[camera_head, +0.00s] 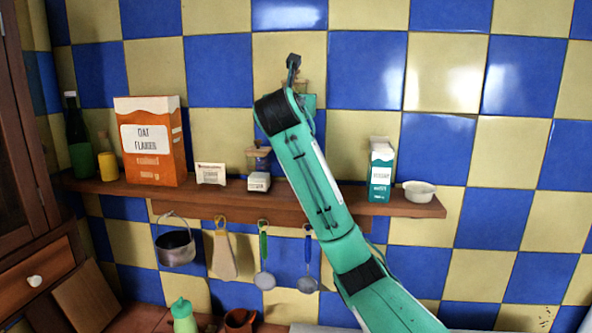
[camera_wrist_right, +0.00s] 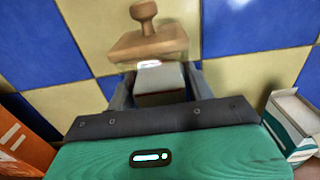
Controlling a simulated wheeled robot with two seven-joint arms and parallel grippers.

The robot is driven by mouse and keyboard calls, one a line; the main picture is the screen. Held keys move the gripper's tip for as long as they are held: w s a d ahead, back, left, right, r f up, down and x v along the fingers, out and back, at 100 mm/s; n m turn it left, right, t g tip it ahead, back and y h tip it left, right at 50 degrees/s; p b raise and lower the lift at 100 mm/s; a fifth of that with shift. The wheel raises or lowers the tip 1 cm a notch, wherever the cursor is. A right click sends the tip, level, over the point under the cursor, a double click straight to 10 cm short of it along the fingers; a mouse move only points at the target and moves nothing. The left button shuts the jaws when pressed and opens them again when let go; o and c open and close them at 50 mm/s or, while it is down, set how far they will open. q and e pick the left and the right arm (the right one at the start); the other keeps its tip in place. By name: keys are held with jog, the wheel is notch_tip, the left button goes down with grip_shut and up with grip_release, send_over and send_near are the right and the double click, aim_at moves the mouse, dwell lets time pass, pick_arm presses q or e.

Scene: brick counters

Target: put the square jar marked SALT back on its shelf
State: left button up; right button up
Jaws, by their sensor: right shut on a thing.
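My right gripper (camera_head: 293,68) is raised in front of the tiled wall, above the shelf (camera_head: 405,206). In the right wrist view the gripper (camera_wrist_right: 158,88) is shut on a square glass jar (camera_wrist_right: 160,76) with pale contents and a wooden lid with a knob (camera_wrist_right: 145,32). Its marking cannot be read. In the head view my arm hides most of it; only a bit of lid (camera_head: 303,86) seems to show. A similar small square jar (camera_head: 258,168) stands on the shelf, its label too small to read. My left gripper is not in view.
My arm crosses the stretch between the jar and carton. A pot (camera_head: 176,247) and utensils hang below.

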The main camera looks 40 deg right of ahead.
jog(key=f, duration=0.2)
jog(key=d+f+p, duration=0.1)
jog(key=f, duration=0.1)
jog(key=w+f, duration=0.1)
jog(key=f, duration=0.1)
jog(key=shift+d+f, duration=0.2)
jog(key=shift+d, duration=0.05)
jog(key=shift+s+a+f+p, duration=0.15)
jog(key=shift+f+p, duration=0.7)
jog(key=shift+f, duration=1.65)
jog(key=shift+s+a+f+p, duration=0.15)
jog(key=shift+f+p, duration=0.7)
jog(key=shift+f, duration=1.65)
jog(key=shift+w+f, duration=0.15)
jog(key=shift+f, duration=0.25)
jog(key=o, duration=1.2)
jog(key=shift+f, duration=0.1)
